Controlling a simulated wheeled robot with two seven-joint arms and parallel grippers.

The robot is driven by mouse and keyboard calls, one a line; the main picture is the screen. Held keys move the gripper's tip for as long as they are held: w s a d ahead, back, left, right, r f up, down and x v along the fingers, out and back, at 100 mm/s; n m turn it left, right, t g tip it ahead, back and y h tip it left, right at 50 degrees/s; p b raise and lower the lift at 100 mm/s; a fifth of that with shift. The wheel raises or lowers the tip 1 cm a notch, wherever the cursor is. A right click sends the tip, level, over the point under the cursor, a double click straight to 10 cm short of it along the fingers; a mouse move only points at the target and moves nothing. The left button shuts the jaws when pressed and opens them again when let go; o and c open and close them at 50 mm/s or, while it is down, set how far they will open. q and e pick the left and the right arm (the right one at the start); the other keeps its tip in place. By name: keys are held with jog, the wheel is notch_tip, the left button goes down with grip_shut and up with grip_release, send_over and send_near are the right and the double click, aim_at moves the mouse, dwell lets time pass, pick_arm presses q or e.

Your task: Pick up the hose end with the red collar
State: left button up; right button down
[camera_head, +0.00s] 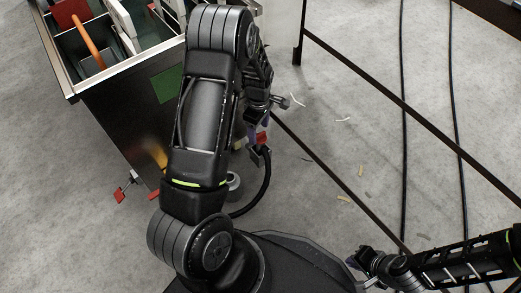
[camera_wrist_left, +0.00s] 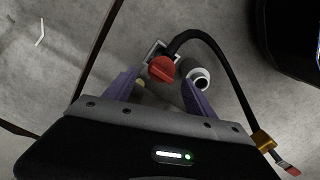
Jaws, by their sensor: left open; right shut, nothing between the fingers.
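The hose end with the red collar (camera_wrist_left: 162,69) shows in the left wrist view, at a grey metal bracket (camera_wrist_left: 153,47). A black hose (camera_wrist_left: 205,42) curves from it to the right. The red collar also shows in the head view (camera_head: 262,137), partly hidden by my left arm. My left gripper (camera_wrist_left: 160,78) is open, its purple fingers on either side of the collar in the wrist view. I cannot tell whether they touch it. My right gripper (camera_head: 358,260) is shut and empty at the lower right of the head view, away from the hose.
A grey round fitting (camera_wrist_left: 199,80) is close beside the right finger. A brass-coloured piece (camera_wrist_left: 263,141) sits lower right on a dark line. A metal bin (camera_head: 110,70) stands at the upper left. Dark cables and scraps lie on the concrete floor (camera_head: 345,150).

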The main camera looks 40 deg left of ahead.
aim_at(259, 143)
pick_arm(q)
jog(key=shift+f+b, duration=0.55)
jog(key=shift+f, duration=0.75)
notch_tip(259, 143, down, 5)
jog(key=b, duration=0.3)
jog(key=shift+d+f, duration=0.1)
jog(key=shift+f, duration=0.1)
jog(key=shift+r, duration=0.1)
grip_shut()
